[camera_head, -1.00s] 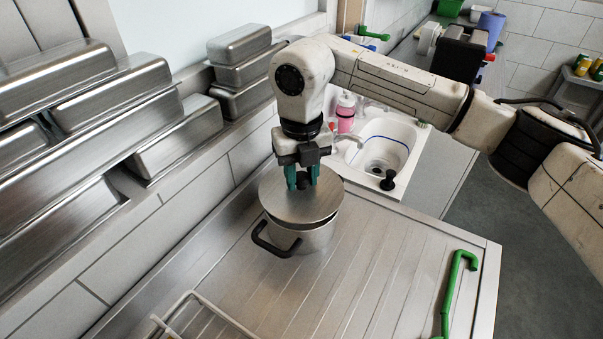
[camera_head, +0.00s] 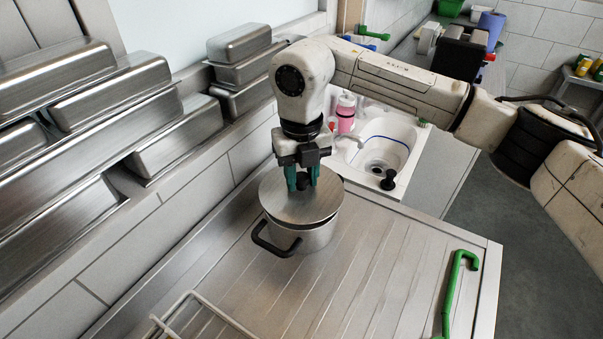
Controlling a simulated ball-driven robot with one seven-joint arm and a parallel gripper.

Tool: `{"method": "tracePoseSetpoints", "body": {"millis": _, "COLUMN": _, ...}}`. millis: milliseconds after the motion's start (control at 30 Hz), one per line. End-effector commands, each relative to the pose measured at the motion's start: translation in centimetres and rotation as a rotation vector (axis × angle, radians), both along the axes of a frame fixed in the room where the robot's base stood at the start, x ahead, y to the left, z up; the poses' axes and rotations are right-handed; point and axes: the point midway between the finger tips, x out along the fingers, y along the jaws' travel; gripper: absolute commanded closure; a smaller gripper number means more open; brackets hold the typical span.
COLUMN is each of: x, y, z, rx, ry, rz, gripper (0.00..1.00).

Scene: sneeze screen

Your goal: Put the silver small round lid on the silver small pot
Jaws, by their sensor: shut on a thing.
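The silver small pot (camera_head: 313,240) stands on the ribbed steel drainboard, with a black handle (camera_head: 272,243) on its near left side. The silver small round lid (camera_head: 298,206) lies over the pot's mouth, nearly level. It covers the opening, so the inside is hidden. I cannot tell whether the lid's rim touches the pot all the way round. My gripper (camera_head: 302,182) points down from above, with its green fingers shut on the lid's dark knob at the lid's centre.
Steel pans (camera_head: 160,135) are stacked on a shelf at the left. A sink (camera_head: 385,145) with a pink bottle (camera_head: 346,118) lies behind the pot. A white rack (camera_head: 200,305) and a green hooked tool (camera_head: 455,290) lie in front. The drainboard (camera_head: 370,260) right of the pot is clear.

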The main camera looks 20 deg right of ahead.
Motion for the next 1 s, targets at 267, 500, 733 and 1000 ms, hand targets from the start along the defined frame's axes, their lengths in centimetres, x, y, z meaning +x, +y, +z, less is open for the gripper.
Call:
{"method": "tracePoseSetpoints", "body": {"millis": 267, "x": 0.01, "y": -0.03, "z": -0.41, "rx": 0.000, "ry": 0.000, "rz": -0.001, "gripper": 1.00}}
{"method": "tracePoseSetpoints", "body": {"millis": 500, "x": 0.01, "y": -0.03, "z": -0.64, "rx": 0.000, "ry": 0.000, "rz": -0.001, "gripper": 1.00}}
{"method": "tracePoseSetpoints", "body": {"millis": 733, "x": 0.02, "y": -0.02, "z": -0.62, "rx": 0.000, "ry": 0.000, "rz": -0.001, "gripper": 1.00}}
{"method": "tracePoseSetpoints", "body": {"millis": 1000, "x": 0.05, "y": -0.04, "z": -0.62, "rx": 0.000, "ry": -0.003, "rz": -0.013, "gripper": 1.00}}
